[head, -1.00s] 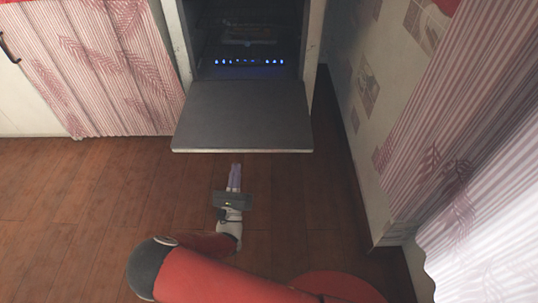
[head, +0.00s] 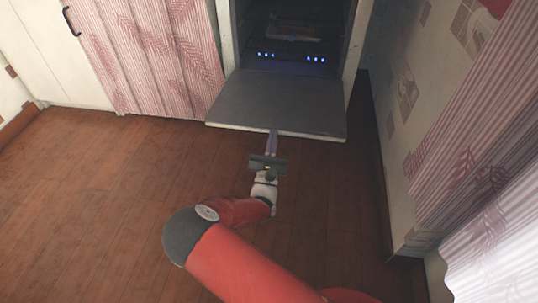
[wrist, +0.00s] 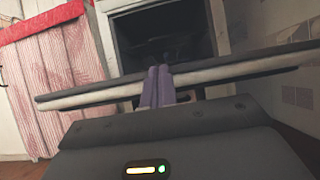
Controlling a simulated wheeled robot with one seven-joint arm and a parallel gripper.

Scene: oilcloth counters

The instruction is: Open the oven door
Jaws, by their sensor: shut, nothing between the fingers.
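The oven door (head: 285,101) is folded down, lying about level in front of the oven (head: 296,42), whose dark inside with blue lights shows in the head view. My gripper (head: 272,134) is shut and empty, its purple fingers pointing at the door's front edge. In the wrist view the shut fingers (wrist: 157,78) reach up to the door's edge (wrist: 90,97), which crosses the picture. I cannot tell whether the fingertips touch the door or sit just short of it.
Pink striped curtains (head: 155,55) hang left of the oven, beside a white cabinet with a dark handle (head: 71,22). A wall with patterned tiles and another striped curtain (head: 465,125) close the right side. The wooden floor (head: 95,190) is clear at the left.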

